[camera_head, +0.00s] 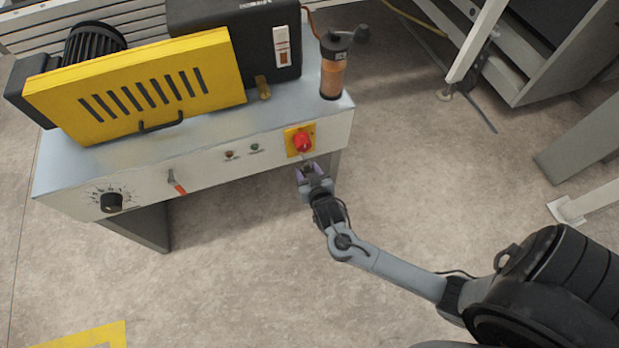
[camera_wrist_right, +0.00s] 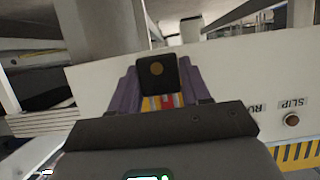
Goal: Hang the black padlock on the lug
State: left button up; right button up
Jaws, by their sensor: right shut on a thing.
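The black padlock (camera_wrist_right: 157,72) is between the purple fingers of my right gripper (camera_wrist_right: 158,88) in the right wrist view, its square face with a brown round spot toward the camera. In the head view my right gripper (camera_head: 309,171) is just below the red rotary switch (camera_head: 302,141) on its yellow plate (camera_head: 290,139), at the right end of the machine's front panel. The padlock shows there only as a small dark shape. In the wrist view, red and yellow of the switch show behind the padlock. I cannot make out the lug or whether the shackle touches it. My left gripper is out of view.
The grey machine front (camera_head: 215,166) carries a black knob (camera_head: 111,202), a red-tipped lever (camera_head: 177,184) and two small buttons. On top are a yellow slotted guard (camera_head: 140,88), a brass piece (camera_head: 263,87) and an orange-brown cylinder (camera_head: 333,75). The floor in front is clear.

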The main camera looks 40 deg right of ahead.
jog(key=shift+b+x, duration=0.6)
jog(key=shift+x, duration=0.25)
jog(key=shift+w+d+b, duration=0.3)
jog(key=shift+w+b, duration=0.3)
jog(key=shift+b, duration=0.15)
jog(key=shift+w+d, duration=0.15)
jog(key=shift+w, duration=0.1)
jog(key=shift+f+p, duration=0.3)
jog(key=shift+f, duration=0.2)
jog(key=shift+f, duration=0.1)
